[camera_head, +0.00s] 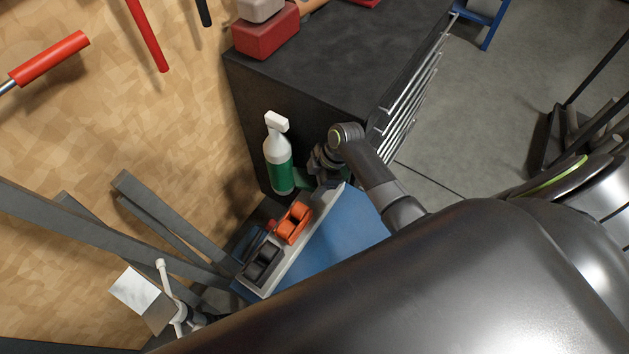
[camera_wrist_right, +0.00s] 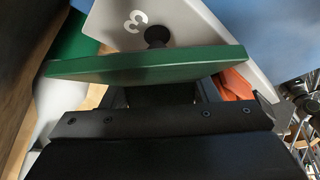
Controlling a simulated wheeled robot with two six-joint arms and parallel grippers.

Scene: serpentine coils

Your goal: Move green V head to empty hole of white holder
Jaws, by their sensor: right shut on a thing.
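The green V head (camera_wrist_right: 150,65) shows edge-on as a flat green plate in the right wrist view. My right gripper (camera_wrist_right: 160,94) is shut on it. In the head view this gripper (camera_head: 322,165) is at the far end of the white holder (camera_head: 318,214), and little of the green head shows there. In the wrist view the white holder (camera_wrist_right: 197,22) lies just beyond the green head. A dark round hole (camera_wrist_right: 157,35) shows beside a number 3. The green edge partly covers that area, and I cannot tell any contact. My left gripper is out of view.
An orange head (camera_head: 293,223) and a dark grey head (camera_head: 262,264) sit in the holder. A spray bottle (camera_head: 279,160) with a green label stands close to my right gripper. A black cabinet (camera_head: 320,62) stands behind. Grey beams (camera_head: 150,232) are at the left.

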